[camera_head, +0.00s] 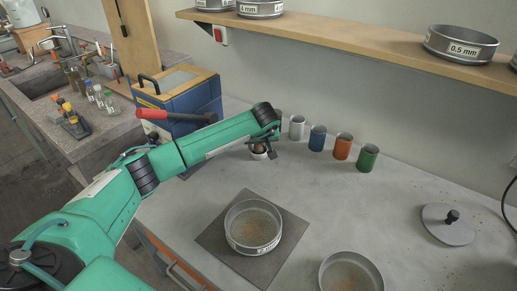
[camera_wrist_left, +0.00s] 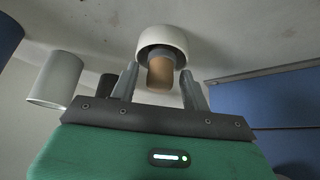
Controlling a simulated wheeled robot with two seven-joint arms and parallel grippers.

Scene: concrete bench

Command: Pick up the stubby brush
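The stubby brush (camera_wrist_left: 160,73) shows a tan, rounded end and a grey collar, and stands in a white cup (camera_wrist_left: 162,42) in the left wrist view. In the head view the white cup (camera_head: 257,155) is partly hidden by my left arm, beside the blue box. My left gripper (camera_head: 271,155) is over the cup in the head view. In the left wrist view its two fingers (camera_wrist_left: 159,88) are apart, one on each side of the brush's tan end, with gaps between. My right gripper is not in view.
Silver (camera_head: 296,128), blue (camera_head: 318,138), orange (camera_head: 342,147) and green (camera_head: 367,159) cups stand in a row to the right. A blue box (camera_head: 180,98) with a red-handled lever is close on the left. A sieve (camera_head: 252,205) sits in front; a shelf (camera_head: 350,37) hangs above.

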